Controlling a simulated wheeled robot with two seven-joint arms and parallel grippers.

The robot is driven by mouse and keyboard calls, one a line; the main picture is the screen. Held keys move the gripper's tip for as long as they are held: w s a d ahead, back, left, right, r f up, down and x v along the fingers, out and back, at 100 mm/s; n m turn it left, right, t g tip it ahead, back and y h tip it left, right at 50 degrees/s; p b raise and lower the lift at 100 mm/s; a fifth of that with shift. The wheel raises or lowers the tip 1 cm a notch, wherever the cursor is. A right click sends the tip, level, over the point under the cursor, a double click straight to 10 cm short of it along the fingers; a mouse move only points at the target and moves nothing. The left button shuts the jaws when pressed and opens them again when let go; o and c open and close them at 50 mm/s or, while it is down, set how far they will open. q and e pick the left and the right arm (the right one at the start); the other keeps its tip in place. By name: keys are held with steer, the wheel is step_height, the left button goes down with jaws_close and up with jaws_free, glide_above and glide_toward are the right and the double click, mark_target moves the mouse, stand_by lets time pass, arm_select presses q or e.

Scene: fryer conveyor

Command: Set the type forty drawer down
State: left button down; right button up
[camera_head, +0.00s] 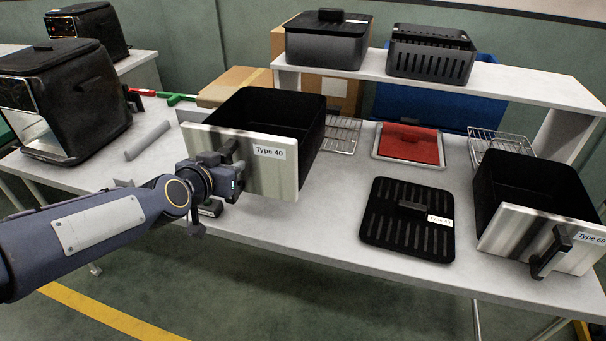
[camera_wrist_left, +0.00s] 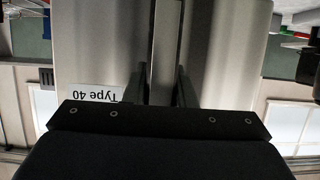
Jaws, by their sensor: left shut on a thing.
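The Type 40 drawer (camera_head: 290,172) is a black open box with a silver front and a white label, at the middle left of the head view. Its front fills the upper middle of the left wrist view (camera_wrist_left: 220,50), with the label upside down. My left gripper (camera_head: 230,160) is shut on its black handle, and its fingers flank the handle in the wrist view (camera_wrist_left: 162,88). The drawer is upright over the front part of the white table (camera_head: 325,215). Its underside is hidden, so any gap to the tabletop cannot be told. My right gripper is not in view.
A black slotted tray (camera_head: 410,240) lies right of the drawer. The Type 60 drawer (camera_head: 520,230) stands at the right. A red-covered tray (camera_head: 410,145) and wire racks (camera_head: 342,134) lie behind. Black fryers (camera_head: 60,100) stand left. A raised shelf (camera_head: 430,82) holds two black containers.

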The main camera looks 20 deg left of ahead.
mark_target(260, 170)
arm_select(q)
steer(key=w+d+f, duration=0.1)
steer(key=w, duration=0.1)
steer(key=w+d+f, duration=0.1)
steer(key=d, duration=0.1)
steer(key=w+d+f, duration=0.1)
steer(key=w+d, duration=0.1)
steer(key=shift+w+d+f, duration=0.15)
steer(key=shift+w+d, duration=0.1)
steer(key=shift+w, duration=0.05)
steer(key=w+d+f, duration=0.2)
steer(key=f, duration=0.1)
steer(key=w+d+f+b, duration=0.1)
steer(key=f, duration=0.1)
steer(key=shift+w+f, duration=0.15)
steer(key=shift+w, duration=0.1)
steer(key=shift+w+d+f, duration=0.15)
steer(key=shift+d+f, duration=0.1)
steer(key=shift+f, duration=0.1)
step_height(260, 170, down, 3)
steer(key=shift+w+f+b, duration=0.1)
steer(key=shift+b, duration=0.3)
steer(key=c, duration=1.2)
jaws_free()
